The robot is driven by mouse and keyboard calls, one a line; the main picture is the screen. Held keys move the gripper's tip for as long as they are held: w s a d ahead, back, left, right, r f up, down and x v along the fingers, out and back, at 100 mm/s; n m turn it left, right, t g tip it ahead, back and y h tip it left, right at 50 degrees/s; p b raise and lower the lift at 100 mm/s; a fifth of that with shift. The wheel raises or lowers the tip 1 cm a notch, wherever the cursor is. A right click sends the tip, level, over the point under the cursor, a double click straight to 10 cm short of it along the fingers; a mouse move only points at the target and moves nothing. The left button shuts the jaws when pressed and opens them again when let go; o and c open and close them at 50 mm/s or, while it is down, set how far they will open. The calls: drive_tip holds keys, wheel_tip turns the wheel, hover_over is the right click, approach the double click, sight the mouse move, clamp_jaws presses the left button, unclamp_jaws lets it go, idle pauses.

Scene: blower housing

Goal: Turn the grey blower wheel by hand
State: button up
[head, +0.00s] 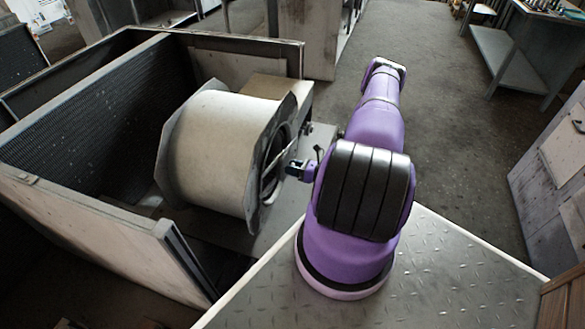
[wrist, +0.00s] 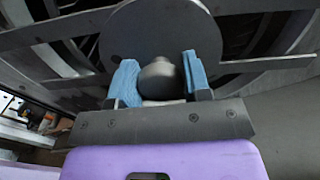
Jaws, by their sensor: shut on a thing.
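The grey blower wheel shows in the wrist view as a round dark grey hub plate (wrist: 150,28) with flat arms across the opening. A rounded grey knob (wrist: 160,80) stands out at its middle. My gripper (wrist: 159,72) has its blue-padded fingers on either side of this knob and is shut on it. In the head view my gripper (head: 296,169) is at the right-hand opening of the cream drum-shaped blower housing (head: 210,150). The wheel is mostly hidden inside; a sliver of the opening (head: 271,170) shows. The exact finger contact is hard to see.
The housing sits in an open metal cabinet (head: 95,205) with mesh-lined walls. A diamond-plate surface (head: 450,265) lies in front, under my arm. A grey table (head: 510,60) stands at the back right and a worn cabinet (head: 555,160) at the right. Floor between is clear.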

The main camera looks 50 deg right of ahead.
drive_tip(key=shift+m, duration=0.6)
drive_tip(key=o, duration=1.3)
drive_tip(key=shift+c, duration=0.2)
drive_tip(key=v, duration=1.1)
drive_tip(key=shift+w+f, duration=0.1)
